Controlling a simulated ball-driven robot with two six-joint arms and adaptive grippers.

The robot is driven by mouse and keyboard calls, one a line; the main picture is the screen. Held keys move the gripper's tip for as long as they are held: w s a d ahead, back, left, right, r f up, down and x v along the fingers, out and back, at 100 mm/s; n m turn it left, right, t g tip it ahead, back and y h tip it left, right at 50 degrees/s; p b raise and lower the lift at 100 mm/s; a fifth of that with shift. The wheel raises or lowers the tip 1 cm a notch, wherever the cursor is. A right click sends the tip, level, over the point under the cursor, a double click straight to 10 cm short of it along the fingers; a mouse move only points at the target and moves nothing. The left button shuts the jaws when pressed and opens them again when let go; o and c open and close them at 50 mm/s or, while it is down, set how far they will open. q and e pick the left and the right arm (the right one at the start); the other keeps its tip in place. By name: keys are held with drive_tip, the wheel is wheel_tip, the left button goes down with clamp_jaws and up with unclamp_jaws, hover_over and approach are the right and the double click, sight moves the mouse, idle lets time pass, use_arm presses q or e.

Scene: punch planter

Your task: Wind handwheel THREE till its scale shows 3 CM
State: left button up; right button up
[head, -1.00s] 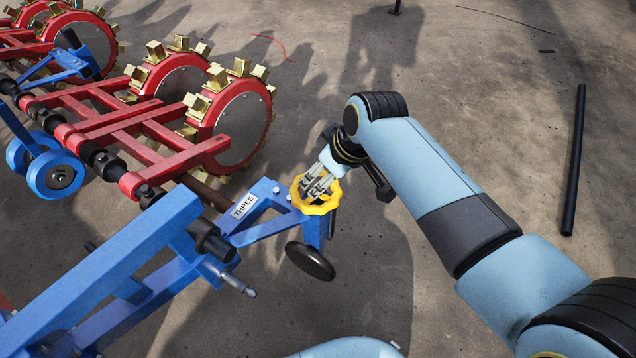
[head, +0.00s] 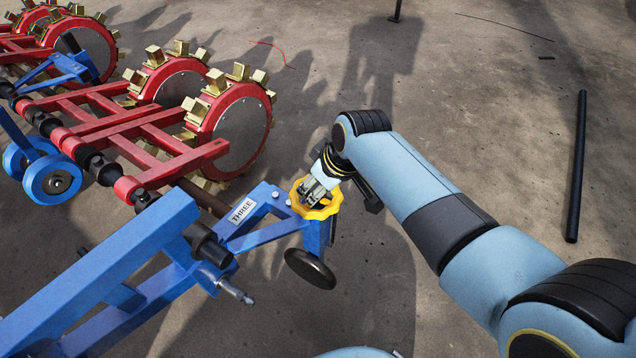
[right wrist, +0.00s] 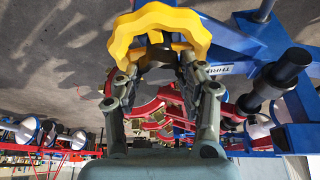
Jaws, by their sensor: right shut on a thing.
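The yellow scalloped handwheel (head: 318,213) sits on a blue bracket beside a white label reading THREE (head: 242,211). My right gripper (head: 314,190) reaches down into the wheel from the upper right and is shut on it. In the right wrist view the yellow wheel (right wrist: 165,20) lies at the far end of my two fingers (right wrist: 158,68), with a dark hub between the fingertips. I cannot make out a scale or its reading in either view. My left gripper is not in view.
A black depth wheel (head: 310,268) hangs below the bracket. Red planter units with brass-cleated discs (head: 232,135) stand at the left, on a shaft beside the blue frame (head: 110,262). A dark bar (head: 577,165) lies on open concrete at the right.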

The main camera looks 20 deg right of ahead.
drive_tip(key=shift+c, duration=1)
drive_tip(key=shift+d+r+n+p, duration=0.1)
drive_tip(key=shift+r+n+p, duration=0.15)
drive_tip(key=shift+n+p, duration=0.6)
drive_tip(key=shift+w+n+g+y, duration=0.1)
drive_tip(key=shift+n+g+y, duration=0.3)
drive_tip(key=shift+n, duration=0.05)
drive_tip(key=shift+f+n+g+y+p, duration=0.25)
drive_tip(key=shift+n+g+y+p, duration=0.1)
drive_tip(key=shift+n, duration=0.75)
drive_tip(key=o, duration=1.2)
drive_tip(key=v, duration=1.2)
